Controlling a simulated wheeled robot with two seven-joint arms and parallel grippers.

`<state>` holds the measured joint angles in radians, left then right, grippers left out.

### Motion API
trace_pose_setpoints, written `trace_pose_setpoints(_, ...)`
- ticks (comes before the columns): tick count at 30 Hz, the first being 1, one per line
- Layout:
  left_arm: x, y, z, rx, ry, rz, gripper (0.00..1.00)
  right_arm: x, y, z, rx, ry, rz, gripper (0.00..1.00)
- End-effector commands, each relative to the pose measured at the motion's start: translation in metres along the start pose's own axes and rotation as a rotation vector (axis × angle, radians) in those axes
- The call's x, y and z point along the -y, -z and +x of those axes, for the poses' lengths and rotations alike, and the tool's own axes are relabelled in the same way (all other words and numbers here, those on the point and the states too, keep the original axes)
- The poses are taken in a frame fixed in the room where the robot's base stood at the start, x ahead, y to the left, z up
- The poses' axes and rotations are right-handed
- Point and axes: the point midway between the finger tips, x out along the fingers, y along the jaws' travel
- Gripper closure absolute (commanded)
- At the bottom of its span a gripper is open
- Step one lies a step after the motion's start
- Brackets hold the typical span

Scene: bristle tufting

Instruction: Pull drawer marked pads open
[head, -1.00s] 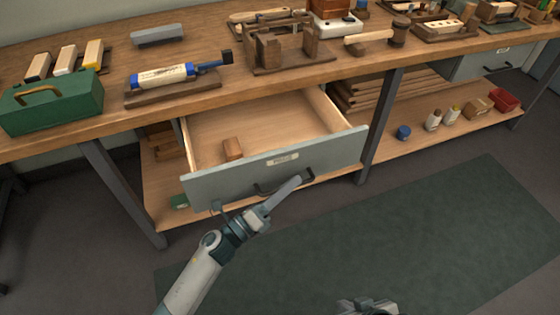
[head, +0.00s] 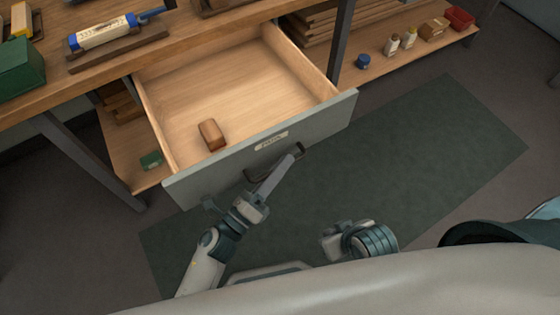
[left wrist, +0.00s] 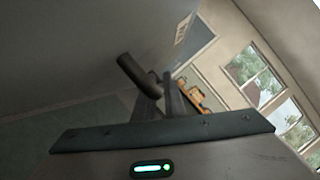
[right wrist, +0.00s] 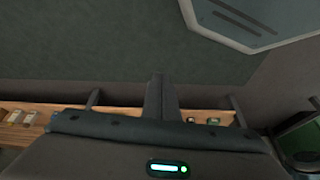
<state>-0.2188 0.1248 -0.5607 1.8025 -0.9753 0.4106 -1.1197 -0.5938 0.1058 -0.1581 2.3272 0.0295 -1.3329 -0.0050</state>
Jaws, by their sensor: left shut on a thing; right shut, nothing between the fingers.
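The grey-fronted drawer (head: 200,185) under the workbench stands well open, with a small pale label (head: 271,141) on its front; the lettering is too small to read surely. A brown block (head: 211,134) lies inside near the front. My left gripper (head: 291,161) is shut on the dark drawer handle (head: 257,173). The left wrist view shows the handle (left wrist: 135,72) at the fingertips, close to the drawer front (left wrist: 90,45). My right gripper (head: 331,243) is low in front of the drawer; in the right wrist view its fingers (right wrist: 158,80) are shut and empty.
The bench top (head: 100,75) holds a green toolbox (head: 18,72) and a blue-ended tube (head: 103,34). A lower shelf (head: 400,55) carries small bottles and a red box (head: 459,18). A dark green mat (head: 430,150) lies clear on the floor at right.

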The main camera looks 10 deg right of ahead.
Motion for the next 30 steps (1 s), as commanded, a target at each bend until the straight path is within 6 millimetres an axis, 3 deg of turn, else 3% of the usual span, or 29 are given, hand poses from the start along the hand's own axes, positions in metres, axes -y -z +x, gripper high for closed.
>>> trace_pose_setpoints(2,-0.001,0.0,-0.001,-0.001,-0.002,0.0,1.0,0.0,0.0,0.0,0.0,0.0,0.0,1.0)
trace_pose_setpoints(3,-0.001,0.0,-0.001,-0.001,-0.002,0.0,0.85,0.0,0.0,0.0,0.0,0.0,0.0,1.0)
trace_pose_setpoints(4,-0.001,0.0,-0.001,-0.001,-0.003,0.0,0.82,0.0,0.0,0.0,0.0,0.0,0.0,1.0)
trace_pose_setpoints(17,-0.001,0.0,-0.004,0.0,-0.001,-0.001,0.82,0.0,0.0,0.001,-0.002,0.001,0.0,1.0)
trace_pose_setpoints(23,-0.002,0.001,-0.022,0.0,-0.003,-0.001,0.82,0.002,0.002,0.003,-0.015,0.006,0.0,1.0)
trace_pose_setpoints(30,-0.002,0.002,-0.065,-0.002,-0.004,-0.002,0.82,0.01,0.006,0.005,-0.055,0.025,0.0,1.0)
